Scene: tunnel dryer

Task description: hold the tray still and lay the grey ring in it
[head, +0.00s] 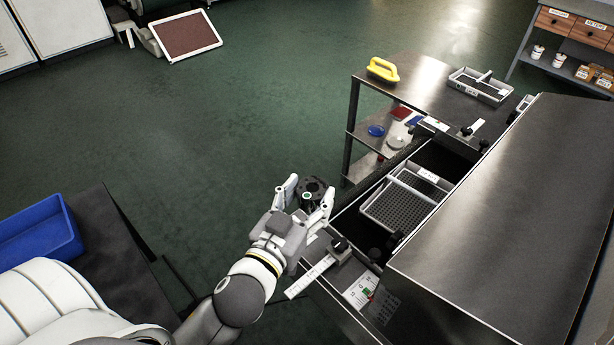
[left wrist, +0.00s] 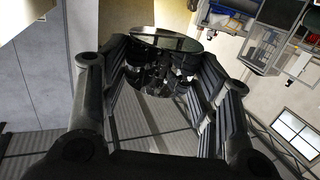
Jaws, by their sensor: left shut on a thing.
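My left gripper (head: 309,189) is shut on a dark grey round part, which I take to be the grey ring (head: 316,186). It is held just left of the dryer's open channel. In the left wrist view the ring (left wrist: 160,78) shows dark and glossy between the two fingers. The tray (head: 396,208), light-rimmed with a perforated dark floor, lies in the channel to the right of my left gripper. No ring shows in it, and a bar with a white label spans its far part. My right gripper is not in view.
The dryer's metal hood (head: 500,210) stands right of the tray. A blue bin (head: 38,233) is at left.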

